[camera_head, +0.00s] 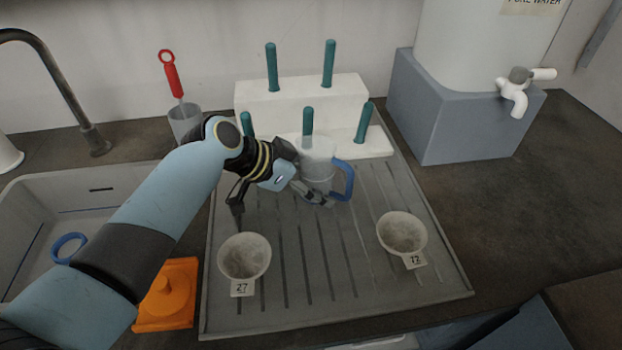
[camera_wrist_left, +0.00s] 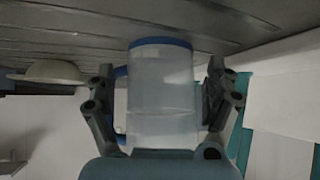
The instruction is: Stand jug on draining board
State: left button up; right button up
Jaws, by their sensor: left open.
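The jug (camera_head: 318,160) is a translucent cup with a blue handle (camera_head: 345,180). It appears upright at the back of the grey ribbed draining board (camera_head: 335,295), in front of the white peg stand. My left gripper (camera_head: 280,197) is open beside the jug, low over the board. In the left wrist view the jug (camera_wrist_left: 163,95) is between the spread fingers, with its blue-edged end next to the board. Small gaps seem to show beside the fingers. Whether the jug's base touches the board is hard to tell. My right gripper is not in view.
The white stand (camera_head: 300,97) has several teal pegs. A sink (camera_head: 35,200) lies left, a water container (camera_head: 470,35) right. An orange knobbed piece (camera_head: 168,297) is beside the board.

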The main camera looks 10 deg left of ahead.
pick_arm(q)
jog(key=shift+r, duration=0.2)
jog(key=p+v, duration=0.1)
jog(key=v, duration=1)
jog(key=shift+s+a+r, duration=0.25)
